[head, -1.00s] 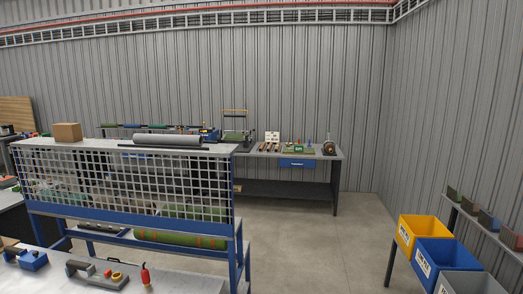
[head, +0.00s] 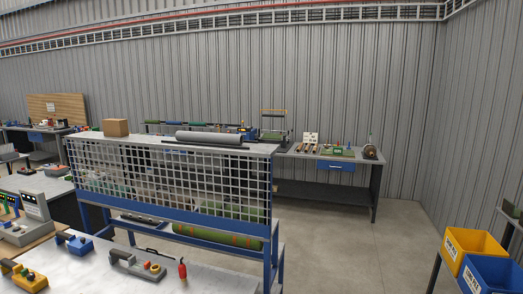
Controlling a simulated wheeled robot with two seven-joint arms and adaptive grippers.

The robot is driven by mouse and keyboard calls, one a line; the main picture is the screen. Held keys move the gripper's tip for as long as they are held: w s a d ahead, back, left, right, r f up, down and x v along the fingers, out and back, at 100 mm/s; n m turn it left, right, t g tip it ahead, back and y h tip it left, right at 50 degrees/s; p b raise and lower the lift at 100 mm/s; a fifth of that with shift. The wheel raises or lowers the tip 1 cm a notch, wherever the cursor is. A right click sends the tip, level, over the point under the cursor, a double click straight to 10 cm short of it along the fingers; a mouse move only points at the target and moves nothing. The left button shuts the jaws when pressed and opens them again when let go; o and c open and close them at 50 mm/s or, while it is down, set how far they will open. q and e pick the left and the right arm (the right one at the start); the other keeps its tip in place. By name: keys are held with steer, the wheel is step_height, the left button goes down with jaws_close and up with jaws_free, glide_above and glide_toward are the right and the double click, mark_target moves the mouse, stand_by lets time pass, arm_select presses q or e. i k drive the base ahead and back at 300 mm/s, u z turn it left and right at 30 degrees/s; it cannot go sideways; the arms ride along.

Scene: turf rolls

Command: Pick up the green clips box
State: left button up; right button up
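A small green box-like item (head: 338,152) sits on the far workbench (head: 372,160) against the back wall, right of a white card. It may be the green clips box, but it is too small to read any label. Neither of my grippers shows in the head view.
A blue rack with a white mesh front (head: 170,187) stands between me and the far workbench. A near table (head: 215,277) with tools lies in front. Yellow (head: 472,250) and blue (head: 492,272) bins stand at the lower right. Bare floor (head: 345,245) lies between rack and bins.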

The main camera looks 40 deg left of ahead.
mark_target(338, 150)
steer(key=u, duration=0.3)
steer(key=i, duration=3.75)
steer(key=u, duration=0.35)
steer(key=i, duration=2.15)
steer(key=u, duration=1.35)
steer(key=i, duration=0.95)
steer(key=z, duration=1.35)
